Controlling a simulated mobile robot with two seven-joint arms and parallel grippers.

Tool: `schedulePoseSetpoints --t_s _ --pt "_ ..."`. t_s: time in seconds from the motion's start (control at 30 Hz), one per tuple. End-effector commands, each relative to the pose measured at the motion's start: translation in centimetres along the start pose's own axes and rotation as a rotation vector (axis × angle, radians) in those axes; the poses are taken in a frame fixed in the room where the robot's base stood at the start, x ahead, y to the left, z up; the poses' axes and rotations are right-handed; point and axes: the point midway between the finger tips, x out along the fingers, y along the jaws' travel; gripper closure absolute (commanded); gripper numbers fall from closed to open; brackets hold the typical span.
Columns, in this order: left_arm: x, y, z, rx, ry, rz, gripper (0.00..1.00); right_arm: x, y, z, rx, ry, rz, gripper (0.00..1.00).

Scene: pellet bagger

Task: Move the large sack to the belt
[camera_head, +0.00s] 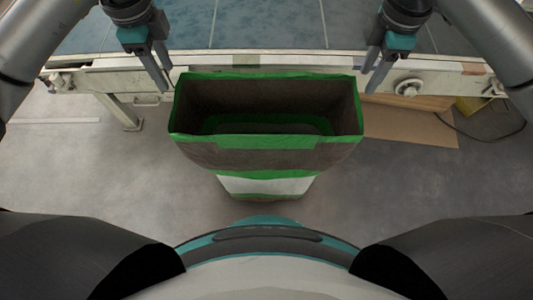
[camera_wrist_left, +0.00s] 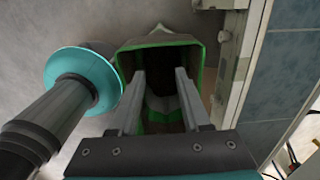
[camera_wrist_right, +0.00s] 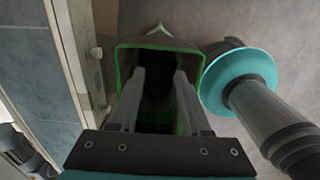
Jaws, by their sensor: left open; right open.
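The large sack (camera_head: 250,153) is open at the top, brown-grey with green edges and a white lower part. It stands upright in front of the belt (camera_head: 270,25), between my arms. My left gripper (camera_head: 165,88) is open and empty at the sack's upper left side. My right gripper (camera_head: 371,90) is open and empty at its upper right side. The sack's open mouth shows beyond the fingers in the left wrist view (camera_wrist_left: 203,75) and in the right wrist view (camera_wrist_right: 119,70). I cannot tell whether any finger touches it.
The conveyor's pale side rail (camera_head: 120,72) with knobs runs across behind the sack. The belt's visible surface is clear. A flat cardboard sheet (camera_head: 410,125) lies on the floor at right, with a dark cable beyond it. The grey floor (camera_head: 80,165) is free left of the sack.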

Motion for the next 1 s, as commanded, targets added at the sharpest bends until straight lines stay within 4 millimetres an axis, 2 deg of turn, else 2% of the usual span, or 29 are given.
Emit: schedulePoseSetpoints --t_s 0.23,0.37,0.8,1.0 --pt "0.3 0.0 -0.1 0.001 0.002 0.001 0.53 0.3 0.0 0.0 0.001 0.0 0.0 0.53" --pt "1.6 0.1 -0.1 0.002 0.003 0.004 0.53 1.7 -0.1 0.0 0.002 0.0 -0.003 0.53" --pt "10.2 0.1 -0.1 0.003 0.003 0.004 0.53 10.2 -0.1 0.0 0.001 0.0 -0.003 0.53" --pt "13.4 0.1 -0.1 0.003 0.003 0.003 0.53 13.4 -0.1 0.0 0.001 0.0 -0.002 0.53"
